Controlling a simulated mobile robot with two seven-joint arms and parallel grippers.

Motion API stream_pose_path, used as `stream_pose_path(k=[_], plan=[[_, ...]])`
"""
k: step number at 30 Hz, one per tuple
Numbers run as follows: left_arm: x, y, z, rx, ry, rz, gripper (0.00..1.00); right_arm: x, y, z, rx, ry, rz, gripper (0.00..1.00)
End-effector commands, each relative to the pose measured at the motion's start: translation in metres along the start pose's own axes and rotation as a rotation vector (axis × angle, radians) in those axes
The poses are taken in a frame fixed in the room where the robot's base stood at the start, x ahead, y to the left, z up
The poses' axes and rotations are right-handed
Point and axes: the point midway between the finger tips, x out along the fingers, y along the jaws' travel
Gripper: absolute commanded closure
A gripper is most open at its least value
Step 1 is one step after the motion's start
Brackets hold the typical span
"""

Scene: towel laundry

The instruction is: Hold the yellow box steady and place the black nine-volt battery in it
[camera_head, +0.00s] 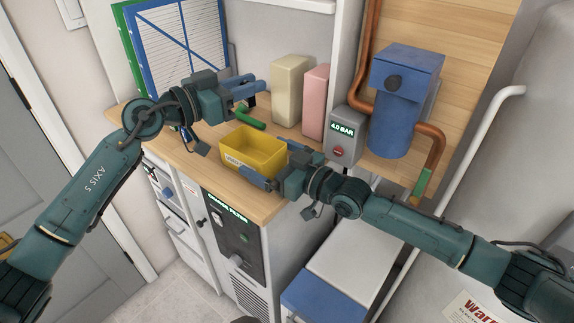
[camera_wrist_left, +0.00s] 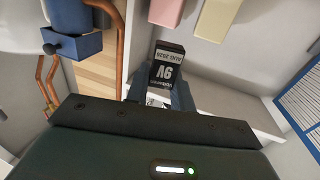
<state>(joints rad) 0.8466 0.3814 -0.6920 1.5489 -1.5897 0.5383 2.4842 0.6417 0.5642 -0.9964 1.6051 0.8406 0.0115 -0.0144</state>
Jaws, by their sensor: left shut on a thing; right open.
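The yellow box (camera_head: 252,152) stands open-topped on the wooden counter (camera_head: 190,160) in the head view, a pale label on its front. My right gripper (camera_head: 272,163) is open at the box's right end, one finger by the front side and one by the back. I cannot tell whether the fingers touch it. My left gripper (camera_head: 249,88) is above the counter, behind and above the box. In the left wrist view, my left gripper (camera_wrist_left: 160,88) is shut on the black nine-volt battery (camera_wrist_left: 167,65), whose "9V" print shows. The battery is mostly hidden in the head view.
A cream block (camera_head: 289,90) and a pink block (camera_head: 315,102) stand behind the box. A green object (camera_head: 250,119) lies between them and the box. A grey gauge box (camera_head: 344,135) and blue filter housing (camera_head: 400,110) are to the right.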

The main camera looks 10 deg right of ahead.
Motion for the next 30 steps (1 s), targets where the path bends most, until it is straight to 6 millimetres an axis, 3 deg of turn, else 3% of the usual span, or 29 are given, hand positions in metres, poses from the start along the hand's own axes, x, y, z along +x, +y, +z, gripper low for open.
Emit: stream_pose_path(k=[4, 13, 30], plan=[[0.0000, 0.0001, -0.0003, 0.000, 0.001, 0.000, 0.99, 0.0095, 0.0000, -0.0004, -0.001, 0.000, 0.000, 0.00], [0.0000, 0.0000, -0.0003, 0.000, 0.001, 0.000, 0.99, 0.0109, -0.0001, -0.0001, 0.000, 0.000, 0.000, 0.00], [0.0000, 0.0000, -0.0003, 0.000, 0.001, 0.000, 0.99, 0.0106, -0.0001, 0.0000, 0.000, -0.001, 0.000, 0.47]])
